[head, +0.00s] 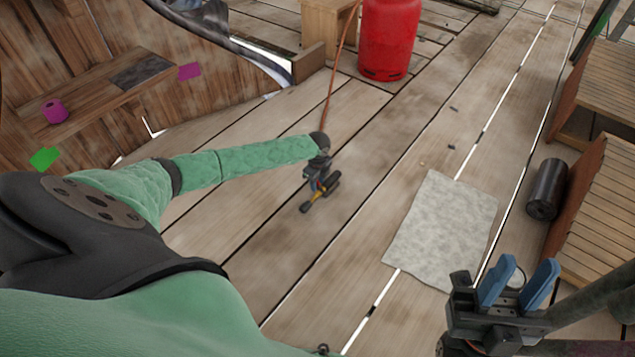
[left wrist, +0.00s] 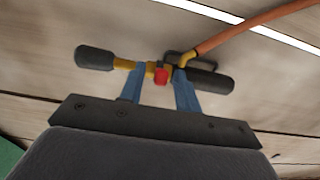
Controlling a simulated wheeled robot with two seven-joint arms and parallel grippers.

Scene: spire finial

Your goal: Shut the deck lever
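No part that I can surely name as the deck lever stands out. A fitting (head: 321,191) with black ends, a yellow body and a red part is on the plank deck. The left wrist view shows its black grip (left wrist: 95,58) at left, its red part (left wrist: 161,76) and an orange hose (left wrist: 250,33) at right. My left gripper (left wrist: 161,68) is at this fitting, its blue fingers apart on either side of the red part with gaps showing. Contact is unclear.
A red gas cylinder (head: 388,38) stands at the top, near the hose. A grey mat (head: 442,230) lies on the deck. A black cylinder (head: 547,188) and slatted wooden benches (head: 603,205) are at right. A wooden structure (head: 90,85) with a magenta roll (head: 55,111) is at left.

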